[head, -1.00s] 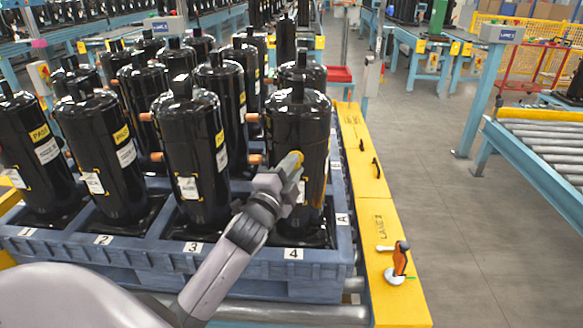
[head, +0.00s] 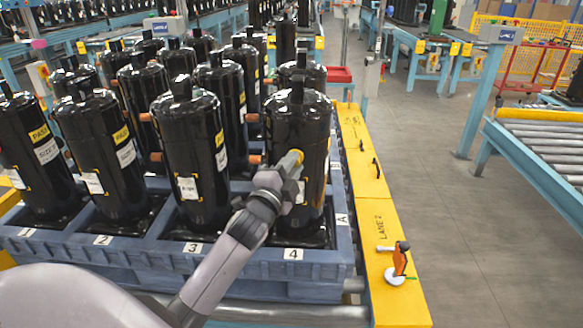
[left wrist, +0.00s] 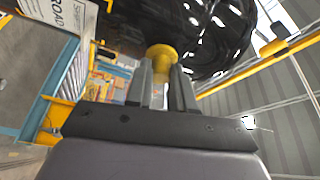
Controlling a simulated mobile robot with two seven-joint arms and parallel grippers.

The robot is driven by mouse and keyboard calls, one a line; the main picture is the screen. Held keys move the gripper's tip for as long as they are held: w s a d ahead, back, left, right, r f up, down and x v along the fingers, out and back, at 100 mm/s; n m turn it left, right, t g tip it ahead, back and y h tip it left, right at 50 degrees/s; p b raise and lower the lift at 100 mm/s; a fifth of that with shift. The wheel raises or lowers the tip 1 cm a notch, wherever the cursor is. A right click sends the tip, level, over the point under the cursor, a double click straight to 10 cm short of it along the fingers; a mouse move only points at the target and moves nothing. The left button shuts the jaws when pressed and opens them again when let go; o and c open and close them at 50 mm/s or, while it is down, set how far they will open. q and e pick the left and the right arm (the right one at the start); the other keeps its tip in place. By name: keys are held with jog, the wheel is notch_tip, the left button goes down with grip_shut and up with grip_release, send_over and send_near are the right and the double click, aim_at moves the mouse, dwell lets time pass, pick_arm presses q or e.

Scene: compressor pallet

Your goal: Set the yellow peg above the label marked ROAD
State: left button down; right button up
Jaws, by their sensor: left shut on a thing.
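My left gripper (head: 282,170) is shut on the yellow peg (head: 295,156), in front of the black compressor (head: 297,122) at the tray place marked 4. In the left wrist view the peg (left wrist: 161,57) stands between the two fingers (left wrist: 161,88), its wide yellow end towards the shiny black compressor (left wrist: 205,35). I cannot tell whether it touches. The white ROAD label (left wrist: 65,14) is at the top left of that view, to the side of the peg. In the head view only a sliver of a white label (head: 300,192) shows beside the gripper. My right gripper is not in view.
Several other black compressors (head: 190,150) stand close to the left in the blue tray (head: 320,262). A yellow rail (head: 372,225) runs along the right, with an orange-and-black handled tool (head: 400,260) on it. The grey floor farther right is open.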

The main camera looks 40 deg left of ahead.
pick_arm(q)
jog(key=shift+w+a, duration=0.15)
jog(key=c, duration=0.9)
grip_release()
jog(key=shift+b+v, duration=0.5)
jog(key=shift+v, duration=3.1)
jog(key=s+d+f+n+g+h, duration=0.2)
jog(key=s+f, duration=0.4)
jog(key=f, duration=0.3)
jog(key=s+d+f+n+g+h, duration=0.1)
jog(key=s+d+f+n+g, duration=0.3)
jog(key=s+d+f, duration=0.3)
jog(key=s+d+f+n+g+h, duration=0.2)
jog(key=s+d+f+n, duration=0.2)
jog(key=s+f, duration=0.3)
jog(key=shift+d+f+g+h, duration=0.15)
jog(key=shift+d+f, duration=0.1)
jog(key=shift+f, duration=0.45)
jog(key=shift+d+f+g+h, duration=0.1)
jog(key=shift+d+f, duration=0.1)
jog(key=shift+f, duration=0.5)
jog(key=shift+d+f+g+h, duration=0.15)
jog(key=shift+d+f, duration=0.1)
jog(key=shift+f, duration=0.5)
jog(key=shift+c, duration=0.9)
